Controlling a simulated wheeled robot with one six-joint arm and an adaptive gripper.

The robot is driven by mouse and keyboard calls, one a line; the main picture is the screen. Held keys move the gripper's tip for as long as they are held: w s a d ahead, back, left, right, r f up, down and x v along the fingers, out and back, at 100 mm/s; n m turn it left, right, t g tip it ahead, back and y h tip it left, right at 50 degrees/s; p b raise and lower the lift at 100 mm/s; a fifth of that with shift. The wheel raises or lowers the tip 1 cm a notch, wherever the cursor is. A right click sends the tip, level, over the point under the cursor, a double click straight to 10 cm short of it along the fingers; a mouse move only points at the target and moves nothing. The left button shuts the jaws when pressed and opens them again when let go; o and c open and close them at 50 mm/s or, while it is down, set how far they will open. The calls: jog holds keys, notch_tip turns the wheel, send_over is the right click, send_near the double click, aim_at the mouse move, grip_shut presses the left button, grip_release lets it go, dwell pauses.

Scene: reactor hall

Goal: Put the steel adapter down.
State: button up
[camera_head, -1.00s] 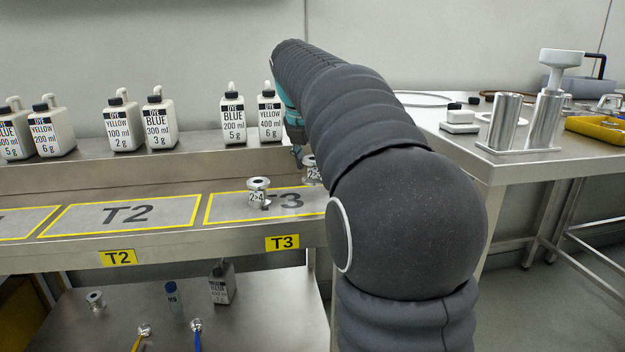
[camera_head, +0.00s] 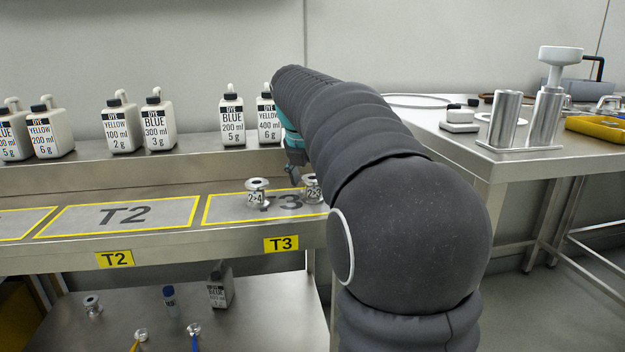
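A steel adapter (camera_head: 312,188) with a dark-on-white label stands upright at the right part of the T3 field, at or just above the surface. My gripper (camera_head: 299,176) is at its left side and top, with one finger visible against it; my arm hides the other finger and part of the adapter. The gripper appears shut on this adapter. A second steel adapter (camera_head: 257,192), labelled 2>4, stands upright to the left, on the yellow-edged T3 field (camera_head: 225,210).
Several dye bottles (camera_head: 232,118) stand on the raised ledge behind. The T2 field (camera_head: 160,214) is empty. A lower shelf (camera_head: 240,315) holds a small adapter, a vial and a bottle. A side table (camera_head: 465,150) with steel cylinders stands at the right.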

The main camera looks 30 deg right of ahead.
jog(key=shift+r, duration=0.15)
jog(key=p+v, duration=0.3)
jog(key=v, duration=0.9)
jog(key=shift+d, duration=0.1)
jog(key=s+a+f+m+t+y, duration=0.1)
jog(key=s+a+f+m, duration=0.5)
jog(key=s+f+m, duration=0.5)
jog(key=s+a+f+m+t+y, duration=0.1)
jog(key=s+a+f+m+y, duration=0.1)
jog(key=s+a+f+m, duration=0.5)
jog(key=shift+s+f+m+t+y, duration=0.3)
jog(key=shift+s+f+m, duration=2.2)
jog(key=shift+s+m, duration=1.3)
jog(key=shift+w, duration=0.2)
jog(key=shift+c, duration=0.2)
